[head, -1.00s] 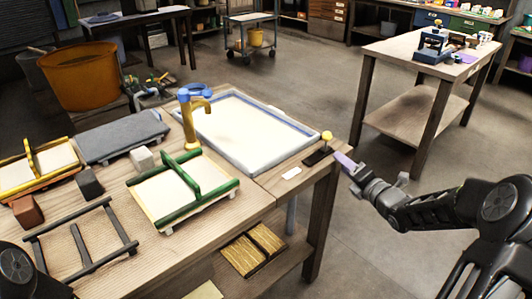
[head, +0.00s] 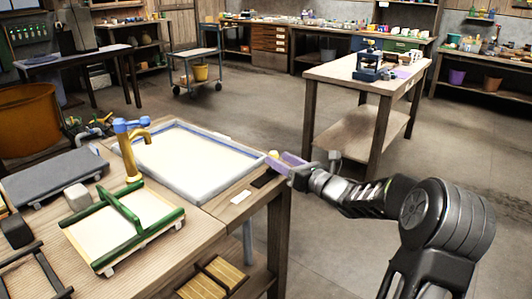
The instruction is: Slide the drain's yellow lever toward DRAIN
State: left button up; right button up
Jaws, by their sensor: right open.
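The drain's yellow lever (head: 273,154) is a small round knob at the right front corner of the vat, mostly hidden by my right gripper. Its dark slotted base (head: 263,180) lies on the bench top below it. My right gripper (head: 284,161), with purple finger pads, comes in from the right and is right at the knob, open. I cannot tell whether the fingers touch the knob or stand around it. A small white label (head: 241,197) lies left of the base; its writing is too small to read. My left gripper is out of view.
The pale-filled vat (head: 164,172) with a grey rim and a brass tap (head: 130,158) stands behind the lever. A green-handled mould (head: 118,212) sits on the bench to the left. The floor right of the bench is clear up to another wooden table (head: 345,72).

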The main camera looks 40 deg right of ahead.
jog(key=w, duration=0.6)
jog(key=shift+w+a, duration=0.3)
jog(key=shift+c, duration=0.5)
grip_shut()
dwell(0.6)
